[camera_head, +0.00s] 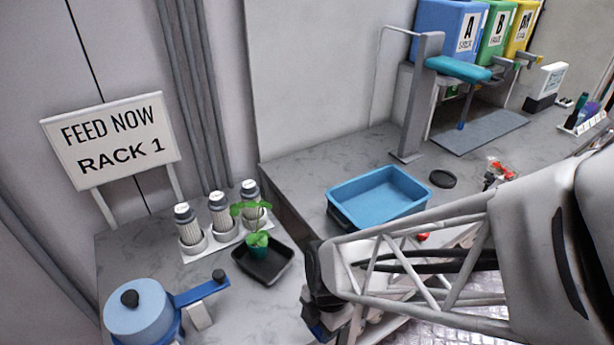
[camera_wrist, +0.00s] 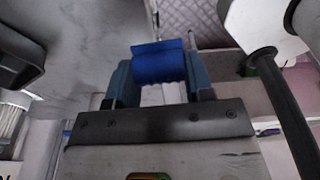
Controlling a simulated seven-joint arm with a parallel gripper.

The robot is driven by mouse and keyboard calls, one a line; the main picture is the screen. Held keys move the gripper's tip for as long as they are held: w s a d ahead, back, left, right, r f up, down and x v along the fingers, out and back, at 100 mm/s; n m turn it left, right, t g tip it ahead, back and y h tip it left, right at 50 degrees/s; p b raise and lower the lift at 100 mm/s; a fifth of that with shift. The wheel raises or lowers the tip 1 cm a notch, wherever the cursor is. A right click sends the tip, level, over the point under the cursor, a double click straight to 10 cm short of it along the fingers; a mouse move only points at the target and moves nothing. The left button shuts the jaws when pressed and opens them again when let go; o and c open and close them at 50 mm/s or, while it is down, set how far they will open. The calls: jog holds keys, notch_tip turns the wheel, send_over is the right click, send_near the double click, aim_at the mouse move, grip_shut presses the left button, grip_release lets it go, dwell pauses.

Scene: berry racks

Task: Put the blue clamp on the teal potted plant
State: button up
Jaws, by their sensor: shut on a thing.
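The teal potted plant (camera_head: 257,245) has green leaves and stands upright in a black tray on the left counter in the head view. My gripper (camera_head: 322,328) is low in the head view, to the right of and nearer than the plant, apart from it. In the wrist view its fingers (camera_wrist: 160,78) are shut on the blue clamp (camera_wrist: 158,60), which shows as a bright blue curved piece between them. In the head view the clamp is hard to tell from the gripper. The plant's pot cannot be made out in the wrist view.
The black tray (camera_head: 243,262) holds the plant, with several white-and-grey canisters (camera_head: 221,214) behind it. A blue round pot-like device (camera_head: 138,312) with a handle stands at the front left. A blue bin (camera_head: 345,208) sits on the right counter. Grey counter lies clear between tray and gripper.

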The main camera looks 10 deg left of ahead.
jog(key=w+a+r+n, duration=0.1)
jog(key=w+a+r, duration=0.1)
jog(key=w+a, duration=0.2)
jog(key=w+a+r+n, duration=0.2)
jog(key=w+a+r, duration=0.1)
jog(key=a, duration=0.3)
jog(key=shift+w+a+r+n, duration=0.25)
jog(key=shift+w+a+n, duration=0.1)
jog(key=shift+w, duration=0.15)
send_over(256, 241)
jog(key=shift+w+f, duration=0.25)
jog(key=shift+f, duration=0.5)
jog(key=shift+f, duration=1.8)
jog(key=shift+f, duration=0.15)
jog(key=o, duration=1)
jog(key=shift+c, duration=0.2)
